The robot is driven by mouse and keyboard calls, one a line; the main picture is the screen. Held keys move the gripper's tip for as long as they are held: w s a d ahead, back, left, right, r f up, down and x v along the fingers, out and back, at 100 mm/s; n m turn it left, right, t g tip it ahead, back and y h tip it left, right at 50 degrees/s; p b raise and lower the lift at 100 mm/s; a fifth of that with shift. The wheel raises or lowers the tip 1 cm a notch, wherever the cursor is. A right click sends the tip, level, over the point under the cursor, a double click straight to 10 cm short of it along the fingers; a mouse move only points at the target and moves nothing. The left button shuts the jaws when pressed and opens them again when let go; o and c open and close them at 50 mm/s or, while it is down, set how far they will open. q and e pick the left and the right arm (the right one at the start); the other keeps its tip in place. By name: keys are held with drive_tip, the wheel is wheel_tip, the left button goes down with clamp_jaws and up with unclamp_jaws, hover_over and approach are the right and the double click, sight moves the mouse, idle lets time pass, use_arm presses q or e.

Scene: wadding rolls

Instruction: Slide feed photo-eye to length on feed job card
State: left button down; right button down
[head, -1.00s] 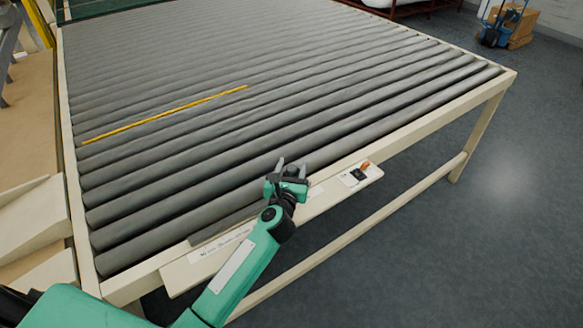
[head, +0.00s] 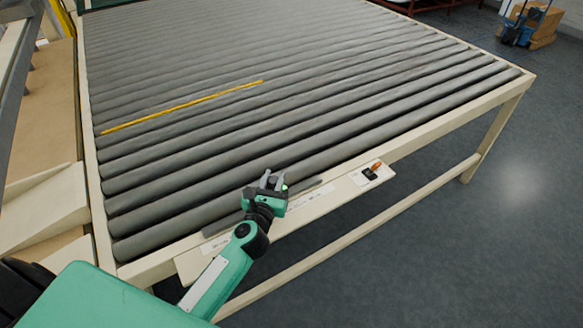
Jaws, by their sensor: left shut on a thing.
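My left gripper (head: 272,180) is at the cream ledge (head: 340,190) along the front of the roller bed. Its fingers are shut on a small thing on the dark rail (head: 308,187). That thing is mostly hidden by the gripper and looks to be the feed photo-eye; a small pale green spot shows beside the fingers. The rail runs along the ledge on both sides of the gripper. White printed strips lie along the ledge, too small to read. I cannot make out a feed job card for certain. My right gripper is not in view.
A small black device with an orange part (head: 373,171) sits at the ledge's right end. A yellow strip (head: 185,107) lies across the grey rollers (head: 300,70). Cream frame legs stand at the right, with open floor (head: 480,240) beyond. Brown boxes (head: 540,30) stand far off.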

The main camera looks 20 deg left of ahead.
use_arm(q)
drive_tip(key=s+a, duration=0.2)
drive_tip(key=s, duration=0.1)
drive_tip(key=shift+s+a+f, duration=0.1)
drive_tip(key=shift+s+a, duration=0.2)
drive_tip(key=shift+a, duration=0.05)
drive_tip(key=shift+s+a, duration=0.25)
drive_tip(key=c, duration=1.1)
unclamp_jaws()
drive_tip(key=shift+c, duration=0.2)
